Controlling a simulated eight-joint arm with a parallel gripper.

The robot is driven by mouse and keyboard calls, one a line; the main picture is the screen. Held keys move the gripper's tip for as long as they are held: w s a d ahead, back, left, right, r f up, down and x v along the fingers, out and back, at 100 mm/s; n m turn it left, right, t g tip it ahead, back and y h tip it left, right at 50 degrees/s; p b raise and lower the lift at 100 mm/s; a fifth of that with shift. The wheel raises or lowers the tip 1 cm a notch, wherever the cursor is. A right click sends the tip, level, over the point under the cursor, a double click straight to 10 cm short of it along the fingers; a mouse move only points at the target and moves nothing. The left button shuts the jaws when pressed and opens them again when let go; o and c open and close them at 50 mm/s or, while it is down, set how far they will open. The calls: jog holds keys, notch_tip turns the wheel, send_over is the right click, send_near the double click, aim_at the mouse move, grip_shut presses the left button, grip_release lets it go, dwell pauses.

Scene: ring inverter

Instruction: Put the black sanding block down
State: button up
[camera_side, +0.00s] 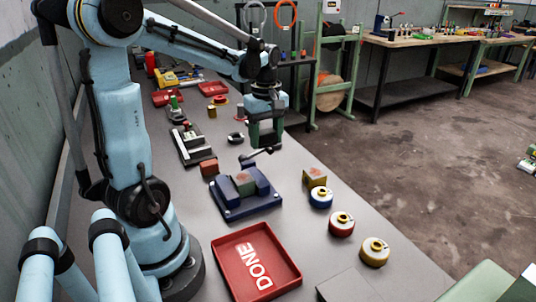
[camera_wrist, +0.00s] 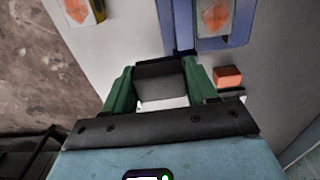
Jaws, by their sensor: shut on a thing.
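My gripper (camera_side: 266,136) has green fingers and is shut on the black sanding block. In the side view it hangs past the far end of the blue vise-like fixture (camera_side: 240,208), and the dark block (camera_side: 268,149) shows only in part at the fingertips. In the wrist view my gripper (camera_wrist: 158,84) has one finger on each side of the black sanding block (camera_wrist: 160,72). The block's underside is hidden, so I cannot tell whether it touches the table.
A red tray marked DONE (camera_side: 222,254) lies at the front. A yellow block (camera_side: 315,178) with a reddish patch and blue, red and yellow round pieces line the right edge. A reddish block (camera_side: 208,168) sits left of the fixture; it also shows in the wrist view (camera_wrist: 228,77).

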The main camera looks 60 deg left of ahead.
jog(key=a+f, duration=0.2)
jog(key=a, duration=0.1)
jog(key=s+a+f, duration=0.1)
jog(key=a+f, duration=0.1)
jog(key=a, duration=0.2)
jog(key=s+a+f, duration=0.1)
jog(key=a+f, duration=0.1)
jog(key=a, duration=0.1)
jog(key=shift+s+a+f, duration=0.15)
jog(key=shift+s+f, duration=0.05)
jog(key=shift+f, duration=2)
jog(key=shift+f, duration=0.6)
jog(key=o, duration=0.9)
notch_tip(320, 180, up, 12)
jog(key=r, duration=0.1)
jog(key=d+m+t, duration=0.2)
jog(key=d+m, duration=0.4)
jog(key=d, duration=0.3)
jog(key=d+m+t, duration=0.2)
jog(key=d+m, duration=0.4)
jog(key=d, duration=0.3)
jog(key=d+r+m+t, duration=0.1)
jog(key=d+m+t, duration=0.2)
jog(key=d+m, duration=0.3)
jog(key=shift+w+d, duration=0.15)
jog(key=shift+d, duration=0.75)
jog(key=shift+w+d, duration=0.1)
jog(key=shift+d, duration=0.75)
